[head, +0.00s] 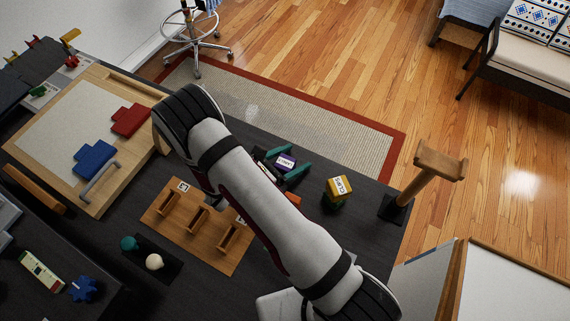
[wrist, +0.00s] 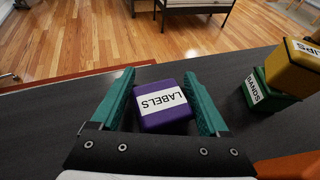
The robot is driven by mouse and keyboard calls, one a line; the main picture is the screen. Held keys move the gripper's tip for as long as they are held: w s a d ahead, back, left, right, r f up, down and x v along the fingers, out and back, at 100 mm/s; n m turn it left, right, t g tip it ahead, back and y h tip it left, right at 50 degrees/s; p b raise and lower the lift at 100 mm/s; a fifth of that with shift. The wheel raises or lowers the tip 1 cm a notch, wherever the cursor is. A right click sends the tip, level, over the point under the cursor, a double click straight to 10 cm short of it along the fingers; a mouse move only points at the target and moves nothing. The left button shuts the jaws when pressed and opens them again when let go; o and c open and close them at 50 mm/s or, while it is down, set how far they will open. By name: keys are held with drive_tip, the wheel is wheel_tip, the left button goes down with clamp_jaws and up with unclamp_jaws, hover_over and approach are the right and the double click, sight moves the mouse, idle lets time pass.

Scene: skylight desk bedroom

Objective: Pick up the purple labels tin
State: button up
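The purple labels tin (wrist: 162,107) is a small box with a white label reading LABELS. It stands on the dark desk between the tips of my gripper's teal fingers. It also shows in the head view (head: 286,161), partly framed by the fingers. My gripper (wrist: 161,85) is open around the tin, one finger on each side. A gap shows at the tin's left side; the right finger overlaps its right edge in the picture, and I cannot tell whether they touch.
A yellow tin (wrist: 294,68) sits on a green BANDS tin (wrist: 262,92) to the right. A wooden stand (head: 438,165) rises at the desk's right. A wooden slotted tray (head: 165,222) lies left, partly under my arm. The desk's far edge is close behind the labels tin.

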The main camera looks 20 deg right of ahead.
drive_tip(key=c, duration=0.9)
drive_tip(key=shift+r, duration=0.1)
